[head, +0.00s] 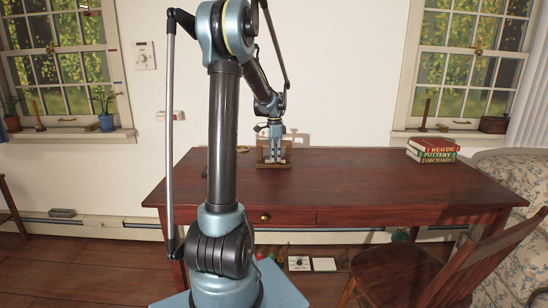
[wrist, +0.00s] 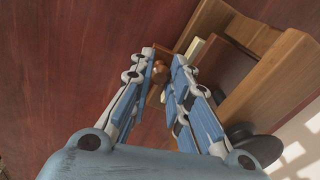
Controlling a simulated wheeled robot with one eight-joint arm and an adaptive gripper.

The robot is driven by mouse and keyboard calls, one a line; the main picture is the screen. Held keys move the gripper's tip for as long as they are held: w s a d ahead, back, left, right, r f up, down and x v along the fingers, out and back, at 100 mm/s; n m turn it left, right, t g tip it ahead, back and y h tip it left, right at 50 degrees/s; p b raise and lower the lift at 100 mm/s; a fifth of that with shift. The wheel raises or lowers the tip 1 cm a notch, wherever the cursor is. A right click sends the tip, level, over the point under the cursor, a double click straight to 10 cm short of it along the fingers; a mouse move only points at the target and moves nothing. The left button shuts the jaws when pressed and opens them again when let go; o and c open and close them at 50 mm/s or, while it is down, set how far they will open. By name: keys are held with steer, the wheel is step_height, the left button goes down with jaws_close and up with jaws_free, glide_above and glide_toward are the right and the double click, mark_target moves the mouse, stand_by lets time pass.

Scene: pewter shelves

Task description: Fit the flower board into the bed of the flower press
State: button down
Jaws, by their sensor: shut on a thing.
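The flower press (head: 288,153) is a small brown wooden frame standing at the back of the table. In the wrist view its light wooden rails (wrist: 283,62) and a darker panel fill the upper right. My gripper (head: 275,141) is over the press, pointing down. In the wrist view my gripper (wrist: 163,68) is shut on a small orange-brown wooden part, seemingly the grip of the flower board (wrist: 159,71). The fingers hide most of what is held. I cannot tell whether the board is inside the bed or just above it.
The red-brown table (head: 370,185) is mostly bare. A stack of books (head: 432,150) lies at its right end. A wooden chair (head: 430,265) stands at the front right, by a patterned armchair (head: 510,185). The wall is close behind the press.

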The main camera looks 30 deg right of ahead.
steer(key=c, duration=1.4)
jaws_free()
steer(key=shift+f, duration=0.1)
steer(key=shift+c, duration=0.2)
step_height(320, 180, up, 12)
steer(key=shift+a, duration=0.2)
steer(key=shift+w, duration=0.1)
